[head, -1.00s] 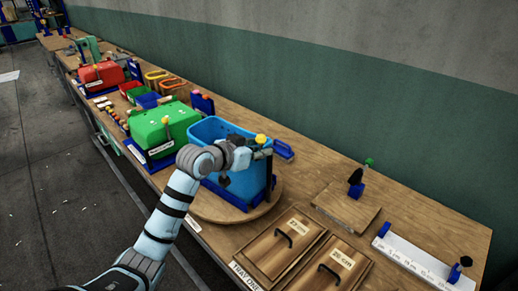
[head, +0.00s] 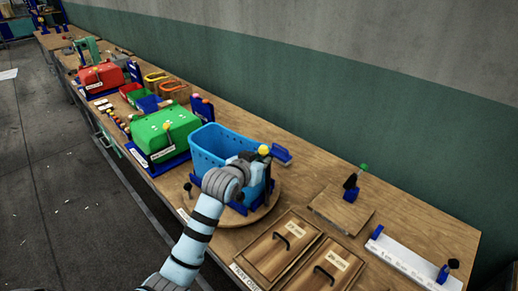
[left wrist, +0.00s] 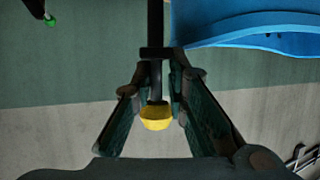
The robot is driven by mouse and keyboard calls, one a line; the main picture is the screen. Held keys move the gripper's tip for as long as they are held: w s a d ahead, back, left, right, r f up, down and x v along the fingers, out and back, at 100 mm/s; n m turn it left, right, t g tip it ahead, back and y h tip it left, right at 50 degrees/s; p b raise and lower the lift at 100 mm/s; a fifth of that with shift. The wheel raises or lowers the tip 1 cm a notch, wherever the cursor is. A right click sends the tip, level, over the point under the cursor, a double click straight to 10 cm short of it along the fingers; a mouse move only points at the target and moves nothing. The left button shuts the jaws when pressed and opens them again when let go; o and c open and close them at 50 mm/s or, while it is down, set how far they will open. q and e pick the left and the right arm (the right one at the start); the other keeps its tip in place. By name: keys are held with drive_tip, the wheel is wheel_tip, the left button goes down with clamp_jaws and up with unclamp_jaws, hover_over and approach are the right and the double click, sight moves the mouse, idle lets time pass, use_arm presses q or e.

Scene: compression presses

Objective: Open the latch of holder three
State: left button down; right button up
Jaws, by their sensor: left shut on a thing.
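A blue basket (head: 210,143) sits in a dark blue holder on a round wooden turntable (head: 228,216). A latch lever with a yellow knob (head: 264,149) stands at the basket's right end. My left gripper (head: 250,160) is at this lever, partly hidden behind my wrist. In the left wrist view its fingers (left wrist: 158,75) are shut on the lever's black rod (left wrist: 155,28), with the yellow knob (left wrist: 155,116) between them. The basket's blue rim (left wrist: 245,28) is at the top right there. No number on the holder is readable. My right gripper is not in view.
A green press (head: 163,130) and a red press (head: 101,77) stand further left on the long bench. Two wooden trays with black handles (head: 283,240) lie in front right. A white ruler strip (head: 410,262) is at the right. The back wall runs behind the bench.

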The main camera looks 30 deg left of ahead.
use_arm(q)
drive_tip(key=shift+w+r, duration=0.15)
drive_tip(key=shift+w, duration=0.1)
drive_tip(key=c, duration=1.9)
unclamp_jaws()
drive_tip(key=shift+o, duration=1)
drive_tip(key=shift+s+a, duration=0.15)
drive_tip(key=shift+s, duration=0.15)
drive_tip(key=v, duration=1.2)
